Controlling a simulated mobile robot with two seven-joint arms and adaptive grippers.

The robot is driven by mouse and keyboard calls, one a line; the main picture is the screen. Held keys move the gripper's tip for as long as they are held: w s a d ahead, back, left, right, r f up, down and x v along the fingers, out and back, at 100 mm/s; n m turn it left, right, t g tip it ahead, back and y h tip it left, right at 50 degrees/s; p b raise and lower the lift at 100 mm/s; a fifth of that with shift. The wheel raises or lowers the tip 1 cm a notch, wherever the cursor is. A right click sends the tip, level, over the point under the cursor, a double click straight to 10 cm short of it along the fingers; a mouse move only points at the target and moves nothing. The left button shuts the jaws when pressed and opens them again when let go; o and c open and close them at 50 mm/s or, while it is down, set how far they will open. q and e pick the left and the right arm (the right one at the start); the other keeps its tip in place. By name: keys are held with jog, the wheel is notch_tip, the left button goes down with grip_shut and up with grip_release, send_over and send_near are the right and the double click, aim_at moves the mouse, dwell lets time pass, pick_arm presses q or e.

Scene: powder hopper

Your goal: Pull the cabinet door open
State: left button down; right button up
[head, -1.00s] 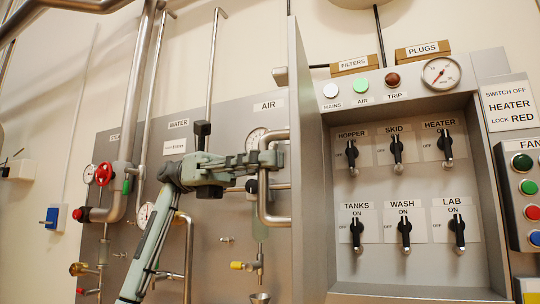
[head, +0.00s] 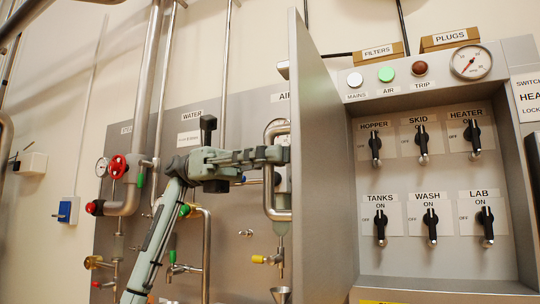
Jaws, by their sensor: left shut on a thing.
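The grey cabinet door (head: 322,160) stands swung open on the left side of the cabinet (head: 440,262), seen at a steep angle with its inner face towards me. Its metal bar handle (head: 268,198) sticks out on the left of the door's free edge. My left gripper (head: 277,156) is shut on the upper part of this handle; its arm comes up from below. The fingertips partly hide the bar. My right gripper is not in view.
Inside the cabinet are several black rotary switches (head: 431,224). A gauge (head: 471,62) and lamps sit above. Left of the door, pipes (head: 143,100), valves and a red handwheel (head: 118,167) crowd the wall near my arm. Boxes (head: 377,52) lie on top.

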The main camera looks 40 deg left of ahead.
pick_arm(q)
jog(key=c, duration=1.6)
grip_release()
jog(key=shift+o, duration=0.3)
jog(key=a, duration=1.2)
